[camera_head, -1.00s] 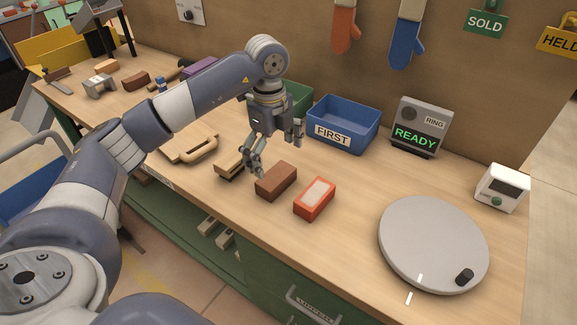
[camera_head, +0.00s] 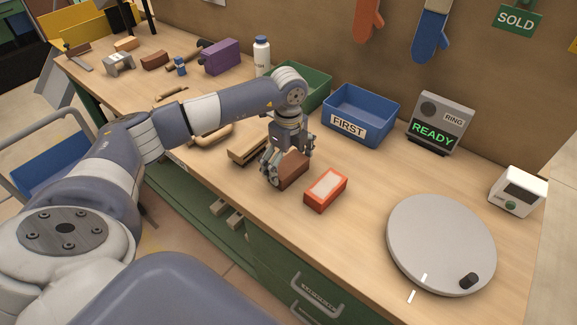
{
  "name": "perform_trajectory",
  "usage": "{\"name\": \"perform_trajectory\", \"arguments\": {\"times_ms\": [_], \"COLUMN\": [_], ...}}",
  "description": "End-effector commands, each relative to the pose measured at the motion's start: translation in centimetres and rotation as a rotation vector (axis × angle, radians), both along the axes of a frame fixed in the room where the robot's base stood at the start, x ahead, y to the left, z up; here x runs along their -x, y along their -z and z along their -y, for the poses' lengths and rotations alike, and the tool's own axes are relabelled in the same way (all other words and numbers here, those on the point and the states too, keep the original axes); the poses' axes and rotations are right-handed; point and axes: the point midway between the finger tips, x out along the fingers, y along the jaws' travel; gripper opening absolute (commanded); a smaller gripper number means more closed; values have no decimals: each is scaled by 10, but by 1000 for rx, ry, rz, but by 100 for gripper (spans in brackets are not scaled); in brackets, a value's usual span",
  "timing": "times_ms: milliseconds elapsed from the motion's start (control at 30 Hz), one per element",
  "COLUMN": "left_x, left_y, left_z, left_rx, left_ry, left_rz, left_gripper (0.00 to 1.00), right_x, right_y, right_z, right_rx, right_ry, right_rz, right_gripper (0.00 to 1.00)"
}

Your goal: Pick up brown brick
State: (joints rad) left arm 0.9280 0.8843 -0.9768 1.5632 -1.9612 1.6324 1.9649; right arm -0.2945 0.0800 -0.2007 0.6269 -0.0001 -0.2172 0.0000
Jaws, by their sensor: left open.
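The brown brick (camera_head: 292,173) lies on the wooden workbench, left of an orange-red brick (camera_head: 326,189) with a pale top. My left gripper (camera_head: 288,168) is low at the brown brick, pointing down, with its open fingers around it. One finger shows at the brick's near left side, the other at its far right side. The fingers hide the brick's left part, and I cannot tell whether they touch it. My right gripper is not in view.
A wooden brush-like block (camera_head: 247,150) lies close left of the gripper. A blue bin (camera_head: 378,122) marked FIRST and a green bin (camera_head: 318,88) stand behind. A grey round turntable (camera_head: 440,240) is at the right. Bare bench top lies between the orange-red brick and the turntable.

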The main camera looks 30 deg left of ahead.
Motion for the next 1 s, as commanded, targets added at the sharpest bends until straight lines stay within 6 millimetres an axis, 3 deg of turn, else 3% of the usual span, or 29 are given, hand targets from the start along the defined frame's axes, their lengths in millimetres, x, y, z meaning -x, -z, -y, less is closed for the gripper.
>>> {"name": "perform_trajectory", "arguments": {"times_ms": [300, 500, 800, 1000], "left_x": [0, 0, -1, -2], "left_y": [6, 6, 2, -27], "left_z": [0, 0, 0, 0], "left_rx": [-1, -1, 1, 0], "left_ry": [0, 1, 0, 2], "left_rz": [1, 1, 4, 8], "left_gripper": [98, 52, 51, 51], "right_x": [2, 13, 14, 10], "right_y": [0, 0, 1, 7], "right_z": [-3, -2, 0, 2], "right_rx": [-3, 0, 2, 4], "right_ry": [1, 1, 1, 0], "right_rz": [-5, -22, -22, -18], "right_gripper": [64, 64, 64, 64]}}
